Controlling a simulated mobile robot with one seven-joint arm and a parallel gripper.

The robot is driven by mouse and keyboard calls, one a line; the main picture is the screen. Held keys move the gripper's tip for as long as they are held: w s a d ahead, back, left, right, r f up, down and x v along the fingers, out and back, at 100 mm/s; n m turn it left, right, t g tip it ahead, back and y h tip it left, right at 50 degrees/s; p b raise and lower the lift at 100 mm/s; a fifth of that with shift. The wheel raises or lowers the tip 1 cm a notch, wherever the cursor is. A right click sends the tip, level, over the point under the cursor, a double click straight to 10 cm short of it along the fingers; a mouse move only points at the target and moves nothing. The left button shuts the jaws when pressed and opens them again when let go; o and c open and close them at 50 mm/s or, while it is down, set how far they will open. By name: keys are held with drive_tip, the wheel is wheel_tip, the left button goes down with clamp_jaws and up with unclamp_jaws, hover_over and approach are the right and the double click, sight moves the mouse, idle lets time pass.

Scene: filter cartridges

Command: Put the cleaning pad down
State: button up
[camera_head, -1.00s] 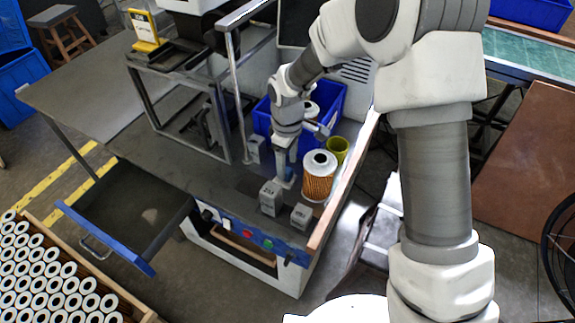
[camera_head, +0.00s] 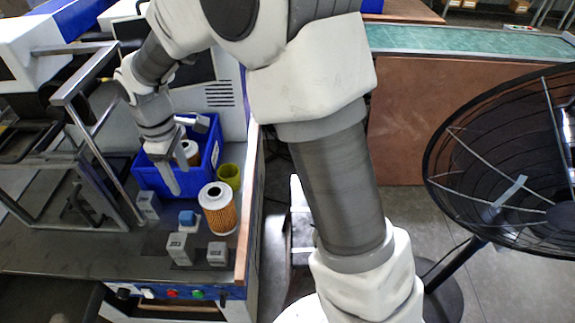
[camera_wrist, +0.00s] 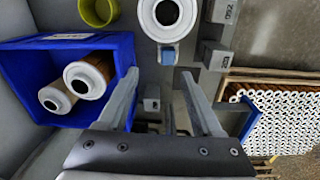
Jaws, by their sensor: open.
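The cleaning pad (camera_head: 187,218), a small block with a blue top and pale grey body, rests on the grey bench top just left of an upright orange pleated filter cartridge (camera_head: 218,207). My gripper (camera_head: 172,190) is raised above the bench, up and left of the pad in the head view, apart from it. In the wrist view my gripper (camera_wrist: 158,76) has its two fingers spread with nothing between them. The pad (camera_wrist: 168,54) shows there beyond the fingertips, close to the cartridge (camera_wrist: 168,14).
A blue bin (camera_head: 212,150) with filter cartridges stands behind, beside a yellow-green cup (camera_head: 229,174). Grey labelled blocks (camera_head: 180,249) (camera_head: 217,254) (camera_head: 148,204) stand around the pad. A metal frame (camera_head: 100,165) is left. A wooden edge (camera_head: 246,225) bounds the bench at right.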

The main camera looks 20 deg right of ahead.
drive_tip(key=s+d+r+m+t, duration=0.3)
drive_tip(key=s+d+r+m, duration=0.5)
drive_tip(key=d+r, duration=0.5)
drive_tip(key=s+d+r+m+t, duration=0.1)
drive_tip(key=s+d+m, duration=0.4)
drive_tip(key=s, duration=0.7)
drive_tip(key=shift+d+r+t, duration=0.25)
drive_tip(key=shift+d+t, duration=0.35)
drive_tip(key=shift+d, duration=0.45)
drive_tip(key=shift+r, duration=0.2)
